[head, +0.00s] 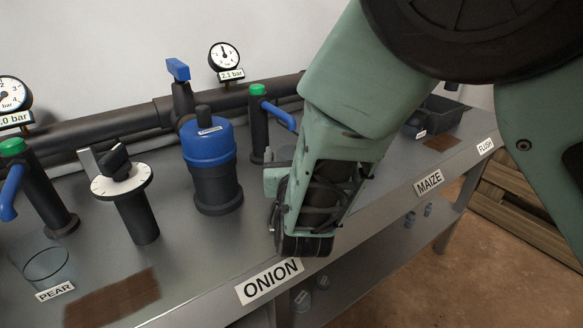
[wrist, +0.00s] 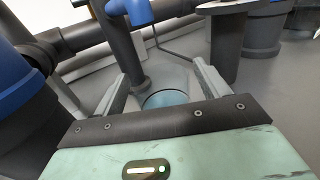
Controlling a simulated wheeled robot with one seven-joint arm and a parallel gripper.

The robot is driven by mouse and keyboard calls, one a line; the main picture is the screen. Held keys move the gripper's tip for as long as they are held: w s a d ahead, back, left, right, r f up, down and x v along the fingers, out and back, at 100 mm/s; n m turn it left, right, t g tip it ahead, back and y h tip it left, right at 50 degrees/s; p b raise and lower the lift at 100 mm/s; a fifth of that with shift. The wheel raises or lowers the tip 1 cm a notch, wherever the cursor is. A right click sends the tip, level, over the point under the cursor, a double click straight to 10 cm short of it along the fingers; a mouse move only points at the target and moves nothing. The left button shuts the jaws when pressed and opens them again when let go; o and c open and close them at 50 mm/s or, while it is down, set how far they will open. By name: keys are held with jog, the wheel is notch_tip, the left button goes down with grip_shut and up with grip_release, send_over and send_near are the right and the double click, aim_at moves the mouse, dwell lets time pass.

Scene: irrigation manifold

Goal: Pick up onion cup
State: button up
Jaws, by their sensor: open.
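A clear cup with a bluish rim (wrist: 166,98) shows in the wrist view, standing on the bench between and below my fingers. It is partly hidden by the front edge of my gripper body. My gripper (wrist: 160,72) is open, one finger on each side of the cup, with nothing held. Whether the fingers touch the cup I cannot tell. In the head view my arm hides most of the area behind the ONION label (head: 270,280), which is on the bench's front edge.
A blue-topped filter (head: 211,165) stands left of my gripper, and a green-capped riser with a blue spout (head: 259,125) stands behind it. A dial valve (head: 130,195) and the PEAR cup (head: 47,267) are further left. A dark tray (head: 440,112) lies at the right.

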jog(key=c, duration=1)
jog(key=shift+r, duration=0.1)
jog(key=shift+c, duration=0.2)
